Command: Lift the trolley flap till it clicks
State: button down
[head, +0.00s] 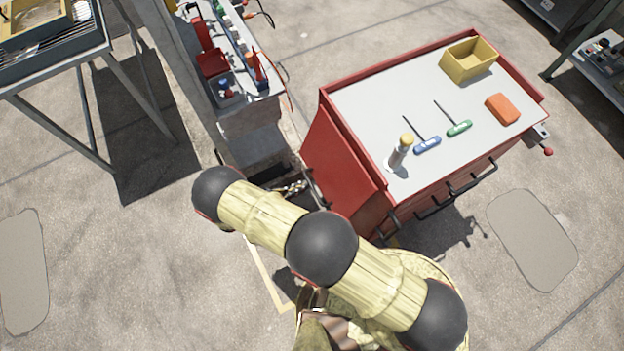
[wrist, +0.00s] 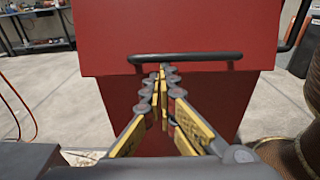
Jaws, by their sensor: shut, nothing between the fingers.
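The red trolley (head: 370,110) with a pale top stands right of centre in the head view. Its red flap (head: 335,150) hangs down its left side, and the flap's lower edge stands out from the side. In the wrist view the flap (wrist: 190,40) fills the upper middle, with a dark bar handle (wrist: 210,57) near its lower edge. The trolley's red side (wrist: 215,95) shows beneath. My gripper (wrist: 163,70) is shut and empty, its tips at the left part of the handle. Whether they touch it I cannot tell. In the head view my arm hides most of the gripper.
On the trolley top are a yellow bin (head: 468,62), an orange block (head: 503,109), blue (head: 428,146) and green (head: 459,128) T-handled tools and a yellow-capped cylinder (head: 401,150). A narrow bench (head: 240,105) with tools stands close left of the flap. Concrete floor lies open at lower left.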

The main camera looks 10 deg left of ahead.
jog(key=s+a+r+g+y+p, duration=0.2)
jog(key=a+r+y+p, duration=0.1)
jog(key=r+p, duration=0.4)
jog(key=s+a+r+g+y+p, duration=0.2)
jog(key=a+r+y+p, duration=0.1)
jog(key=r+p, duration=0.4)
jog(key=s+a+r+g+y+p, duration=0.3)
jog(key=r+p, duration=0.3)
jog(key=r, duration=0.6)
jog(key=shift+a+r+p, duration=0.15)
jog(key=shift+r+p, duration=0.1)
jog(key=shift+p, duration=0.15)
